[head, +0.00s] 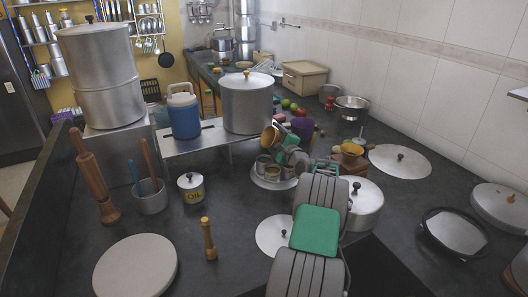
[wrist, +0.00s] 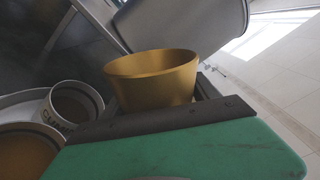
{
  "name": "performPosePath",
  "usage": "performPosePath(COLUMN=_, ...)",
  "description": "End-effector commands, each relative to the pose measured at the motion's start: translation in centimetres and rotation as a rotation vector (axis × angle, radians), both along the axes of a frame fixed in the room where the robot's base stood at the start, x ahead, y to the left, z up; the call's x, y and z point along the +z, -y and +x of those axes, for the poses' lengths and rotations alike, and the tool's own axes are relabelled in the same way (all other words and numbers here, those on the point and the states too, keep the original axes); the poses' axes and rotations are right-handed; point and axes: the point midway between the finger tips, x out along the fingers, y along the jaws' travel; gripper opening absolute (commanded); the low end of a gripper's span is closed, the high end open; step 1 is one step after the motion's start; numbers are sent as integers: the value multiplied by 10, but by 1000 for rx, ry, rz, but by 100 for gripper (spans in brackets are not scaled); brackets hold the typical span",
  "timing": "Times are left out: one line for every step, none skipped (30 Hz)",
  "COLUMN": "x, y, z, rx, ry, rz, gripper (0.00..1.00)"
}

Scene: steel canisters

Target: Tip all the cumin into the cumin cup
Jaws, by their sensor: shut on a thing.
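My gripper (head: 281,148) is shut on a small brass-coloured cup (head: 269,137), holding it above the left part of a round steel tray (head: 271,183). In the head view the cup is tilted, its mouth towards the left. It fills the middle of the wrist view (wrist: 152,80); its contents are hidden there. A steel cup with a partly visible label starting "CUMI" (wrist: 61,124), the cumin cup, stands on the tray at the left of the wrist view, apart from the held cup. Its inside looks brownish. Another cup with orange-brown contents (wrist: 25,155) is beside it.
Several small cups crowd the tray. A large steel pot (head: 246,103) on a raised steel stand (head: 190,148) is close behind the gripper. A lidded pot (head: 366,207) stands to the right. An oil canister (head: 191,188) and a pepper mill (head: 208,240) are left; counter between them is clear.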

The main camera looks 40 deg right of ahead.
Motion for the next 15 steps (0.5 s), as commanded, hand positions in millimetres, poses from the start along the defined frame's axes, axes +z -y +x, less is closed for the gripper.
performPosePath(x=6, y=1, z=0, rx=0, ry=10, rz=18, gripper=0)
performPosePath(x=6, y=1, z=0, rx=0, ry=15, rz=33, gripper=0)
performPosePath(x=7, y=1, z=0, rx=0, ry=21, rz=55, gripper=0)
performPosePath(x=7, y=2, z=0, rx=0, ry=26, rz=69, gripper=0)
performPosePath(x=8, y=2, z=0, rx=0, ry=31, rz=86, gripper=0)
performPosePath(x=8, y=2, z=0, rx=0, ry=37, rz=106, gripper=0)
performPosePath(x=9, y=2, z=0, rx=0, ry=43, rz=122, gripper=0)
performPosePath(x=9, y=3, z=-1, rx=1, ry=48, rz=136, gripper=0)
performPosePath(x=10, y=3, z=-1, rx=1, ry=55, rz=160, gripper=0)
performPosePath(x=10, y=3, z=-1, rx=1, ry=60, rz=176, gripper=0)
performPosePath(x=10, y=3, z=-1, rx=1, ry=66, rz=193, gripper=0)
performPosePath(x=10, y=4, z=-1, rx=1, ry=73, rz=215, gripper=0)
performPosePath(x=11, y=4, z=-1, rx=1, ry=78, rz=231, gripper=0)
performPosePath(x=12, y=4, z=-1, rx=1, ry=83, rz=248, gripper=0)
performPosePath(x=12, y=5, z=-1, rx=1, ry=91, rz=271, gripper=0)
